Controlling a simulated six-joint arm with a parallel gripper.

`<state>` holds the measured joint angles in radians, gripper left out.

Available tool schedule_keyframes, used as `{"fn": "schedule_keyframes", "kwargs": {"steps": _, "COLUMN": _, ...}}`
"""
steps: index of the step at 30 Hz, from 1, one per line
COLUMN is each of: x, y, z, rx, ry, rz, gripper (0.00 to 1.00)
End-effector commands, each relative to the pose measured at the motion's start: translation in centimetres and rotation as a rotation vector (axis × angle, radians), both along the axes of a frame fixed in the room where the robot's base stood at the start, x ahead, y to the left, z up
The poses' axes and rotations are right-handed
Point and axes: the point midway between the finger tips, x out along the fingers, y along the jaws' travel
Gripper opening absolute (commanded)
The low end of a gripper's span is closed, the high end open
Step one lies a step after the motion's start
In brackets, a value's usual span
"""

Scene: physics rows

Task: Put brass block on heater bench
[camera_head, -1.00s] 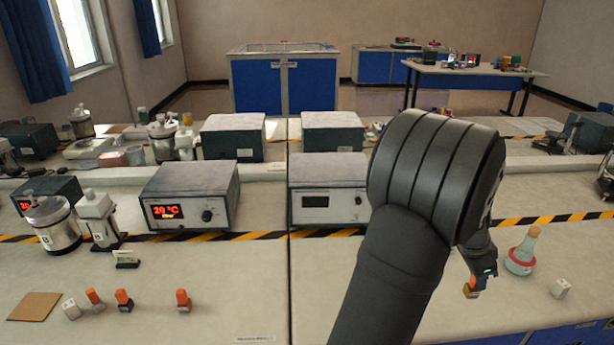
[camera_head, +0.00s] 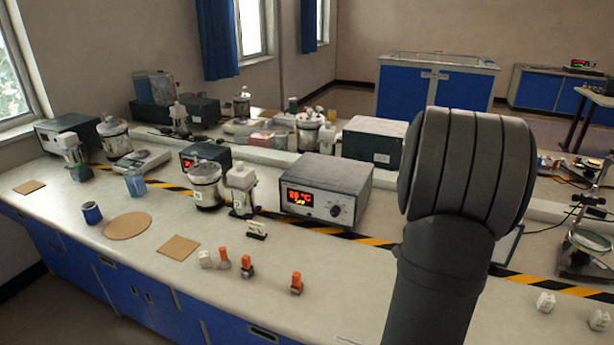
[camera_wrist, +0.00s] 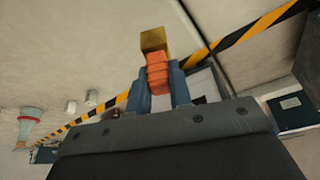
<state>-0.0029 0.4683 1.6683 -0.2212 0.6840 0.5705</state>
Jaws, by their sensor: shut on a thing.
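The brass block (camera_wrist: 154,40) is a gold-coloured block with an orange ribbed grip (camera_wrist: 157,75), seen at the top of the wrist view. My gripper (camera_wrist: 159,88) is shut on this orange grip, and the brass end sticks out beyond the fingers. In the head view my dark arm hides the gripper and the block. A long pale bench (camera_head: 335,270) carries a grey heater controller (camera_head: 328,188) with a lit red display. I cannot tell from any label which bench is the heater bench.
Brown mats (camera_head: 178,247), a metal pot (camera_head: 206,185) and a white bottle (camera_head: 241,190) are farther left.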

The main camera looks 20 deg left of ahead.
Motion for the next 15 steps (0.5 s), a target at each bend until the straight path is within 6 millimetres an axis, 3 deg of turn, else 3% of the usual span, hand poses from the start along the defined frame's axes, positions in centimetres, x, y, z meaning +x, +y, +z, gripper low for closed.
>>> {"fn": "schedule_keyframes", "kwargs": {"steps": 1, "x": 0.0, "y": 2.6, "z": 0.1, "rx": 0.0, "ry": -0.003, "rz": 0.062, "gripper": 0.0}}
{"fn": "schedule_keyframes", "kwargs": {"steps": 3, "x": -0.3, "y": 5.8, "z": 0.1, "rx": 0.001, "ry": -0.003, "rz": 0.145, "gripper": 0.0}}
{"fn": "schedule_keyframes", "kwargs": {"steps": 8, "x": -1.4, "y": 13.0, "z": 0.2, "rx": -0.001, "ry": -0.011, "rz": 0.334, "gripper": 0.0}}
{"fn": "schedule_keyframes", "kwargs": {"steps": 15, "x": -4.7, "y": 22.8, "z": 0.2, "rx": -0.003, "ry": -0.022, "rz": 0.603, "gripper": 0.0}}
